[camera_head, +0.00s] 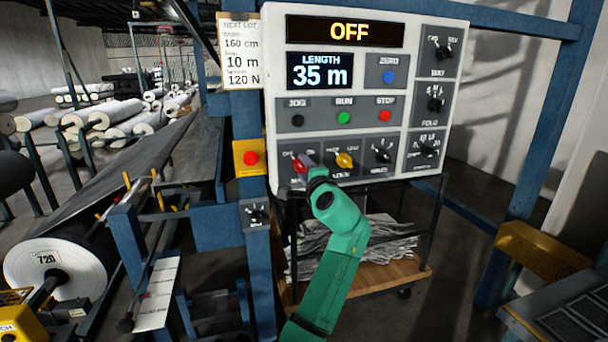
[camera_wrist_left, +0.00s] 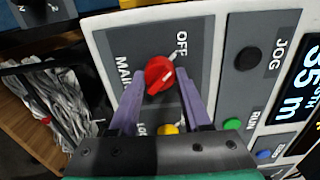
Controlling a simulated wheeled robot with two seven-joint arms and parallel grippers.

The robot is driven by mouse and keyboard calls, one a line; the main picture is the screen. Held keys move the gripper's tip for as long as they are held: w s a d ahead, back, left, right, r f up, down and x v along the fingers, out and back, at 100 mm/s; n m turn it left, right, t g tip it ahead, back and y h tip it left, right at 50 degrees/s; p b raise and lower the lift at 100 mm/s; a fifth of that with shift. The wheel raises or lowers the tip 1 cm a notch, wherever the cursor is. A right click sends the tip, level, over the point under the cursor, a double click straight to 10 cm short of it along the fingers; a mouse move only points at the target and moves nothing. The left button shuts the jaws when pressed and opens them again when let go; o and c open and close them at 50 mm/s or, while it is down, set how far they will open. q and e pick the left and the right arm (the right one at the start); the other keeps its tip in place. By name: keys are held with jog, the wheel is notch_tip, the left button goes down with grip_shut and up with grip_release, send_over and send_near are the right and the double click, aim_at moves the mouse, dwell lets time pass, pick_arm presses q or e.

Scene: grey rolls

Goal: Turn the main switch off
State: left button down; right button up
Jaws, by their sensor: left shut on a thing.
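The main switch (camera_head: 298,162) is a red knob at the lower left of the white control panel (camera_head: 455,90). Its OFF and ON labels sit above it in the head view. In the left wrist view the red knob (camera_wrist_left: 158,74) has a white mark pointing toward the OFF label. My left gripper (camera_head: 309,170) is at the panel; in the left wrist view its two purple fingers (camera_wrist_left: 158,92) are shut around the knob, one on each side. The panel's top display (camera_head: 348,31) reads OFF. My right gripper is out of view.
A yellow knob (camera_head: 344,160) and a black knob (camera_head: 382,151) sit right of the main switch. A red emergency button (camera_head: 250,158) on a yellow box is to the left. Below the panel stands a cart (camera_head: 400,277) with grey scraps. A large roll (camera_head: 60,270) lies at the left.

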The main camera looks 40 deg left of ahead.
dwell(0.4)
pick_arm(q)
jog(key=shift+c, duration=1.8)
grip_release()
jog(key=b+v, duration=0.3)
jog(key=v, duration=1.1)
jog(key=shift+d+b, duration=0.25)
jog(key=shift+b, duration=0.15)
jog(key=shift+s, duration=0.1)
